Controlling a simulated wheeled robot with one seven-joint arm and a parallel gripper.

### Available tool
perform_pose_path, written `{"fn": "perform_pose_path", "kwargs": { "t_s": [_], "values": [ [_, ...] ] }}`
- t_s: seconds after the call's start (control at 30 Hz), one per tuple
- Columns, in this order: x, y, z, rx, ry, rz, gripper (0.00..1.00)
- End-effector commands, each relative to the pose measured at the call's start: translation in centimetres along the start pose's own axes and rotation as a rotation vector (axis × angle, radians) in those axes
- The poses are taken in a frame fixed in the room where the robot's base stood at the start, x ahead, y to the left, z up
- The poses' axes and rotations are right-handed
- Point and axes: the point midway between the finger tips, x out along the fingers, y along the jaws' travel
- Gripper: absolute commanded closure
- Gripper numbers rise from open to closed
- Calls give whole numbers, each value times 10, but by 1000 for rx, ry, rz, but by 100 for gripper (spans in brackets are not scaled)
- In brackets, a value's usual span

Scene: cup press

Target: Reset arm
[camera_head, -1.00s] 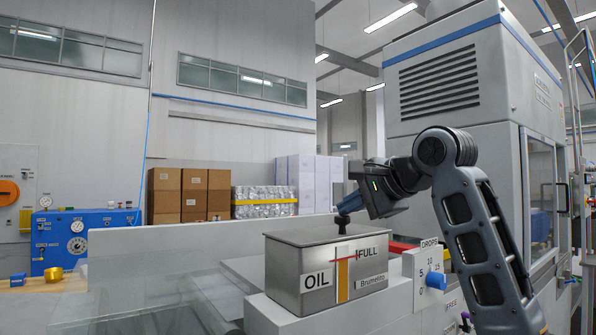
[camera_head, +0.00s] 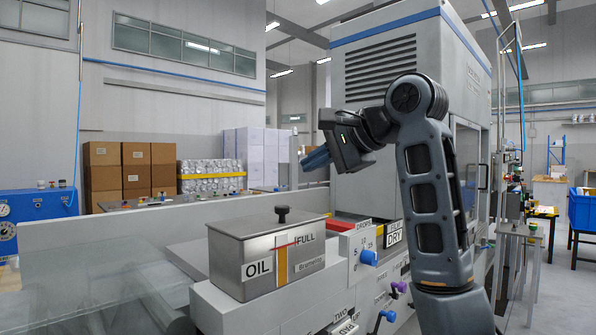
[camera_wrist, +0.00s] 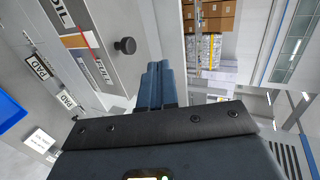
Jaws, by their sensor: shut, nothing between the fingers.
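My gripper (camera_head: 316,159) is raised above and to the right of the oil box in the head view, with its blue fingers shut and empty. In the wrist view the shut fingers (camera_wrist: 153,84) point away toward the background, apart from everything. The metal oil box (camera_head: 232,265) has its lid on, with a black knob (camera_head: 282,213) on top. The front carries OIL and FULL labels and an orange strip. In the wrist view the knob (camera_wrist: 125,46) shows to the left of the fingers.
The tall grey press cabinet (camera_head: 375,75) stands behind my arm. A blue drops knob (camera_head: 368,257) sits on the panel right of the oil box. Brown cartons (camera_head: 103,165) stand at the back left. A blue bin (camera_head: 582,213) is at far right. The air around my gripper looks clear.

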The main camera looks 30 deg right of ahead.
Motion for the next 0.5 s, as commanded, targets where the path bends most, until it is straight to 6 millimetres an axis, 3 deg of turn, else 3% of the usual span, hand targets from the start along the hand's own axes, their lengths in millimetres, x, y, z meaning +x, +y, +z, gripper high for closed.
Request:
{"fn": "perform_pose_path", "kwargs": {
  "t_s": [0.2,0.5],
  "values": [
    [-21,-1,0,-1,0,-1,100],
    [-20,3,1,-1,-3,-1,100]
  ]
}}
